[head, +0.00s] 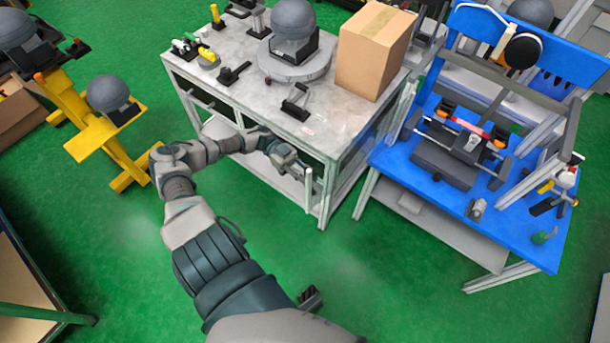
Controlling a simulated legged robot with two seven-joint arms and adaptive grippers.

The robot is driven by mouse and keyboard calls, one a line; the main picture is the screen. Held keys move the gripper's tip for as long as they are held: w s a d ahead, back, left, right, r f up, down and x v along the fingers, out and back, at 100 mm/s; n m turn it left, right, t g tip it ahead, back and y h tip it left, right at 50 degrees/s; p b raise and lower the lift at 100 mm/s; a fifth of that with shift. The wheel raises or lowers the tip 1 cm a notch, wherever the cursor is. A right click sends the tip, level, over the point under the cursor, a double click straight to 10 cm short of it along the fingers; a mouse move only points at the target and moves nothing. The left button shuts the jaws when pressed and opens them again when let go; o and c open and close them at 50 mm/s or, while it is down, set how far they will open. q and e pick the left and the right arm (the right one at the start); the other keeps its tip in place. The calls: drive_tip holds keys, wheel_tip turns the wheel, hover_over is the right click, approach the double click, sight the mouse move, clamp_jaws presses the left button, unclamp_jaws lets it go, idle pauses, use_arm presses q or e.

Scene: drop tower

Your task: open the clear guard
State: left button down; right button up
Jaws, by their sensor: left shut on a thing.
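My left arm reaches from the bottom of the head view to the front of the grey-white bench (345,145). My left gripper (301,172) is at the bench's front right, below the top, and is shut on a pale upright bar (308,190). This bar looks like the handle of the clear guard. The guard's pane is see-through, and I cannot make out its edges or how far open it stands. The fingertips are small and partly hidden against the bench frame.
On the bench are a grey dome on a round plate (292,66), a cardboard box (373,50) and small tools. A blue bench (395,164) with a dark fixture stands to the right. A yellow stand (88,140) is at left.

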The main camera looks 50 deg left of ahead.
use_arm(q)
drive_tip(key=shift+d, duration=0.1)
drive_tip(key=c, duration=1.1)
unclamp_jaws()
drive_tip(key=shift+a, duration=0.2)
drive_tip(key=s+a, duration=0.1)
drive_tip(key=a, duration=1.1)
drive_tip(key=shift+f, duration=0.1)
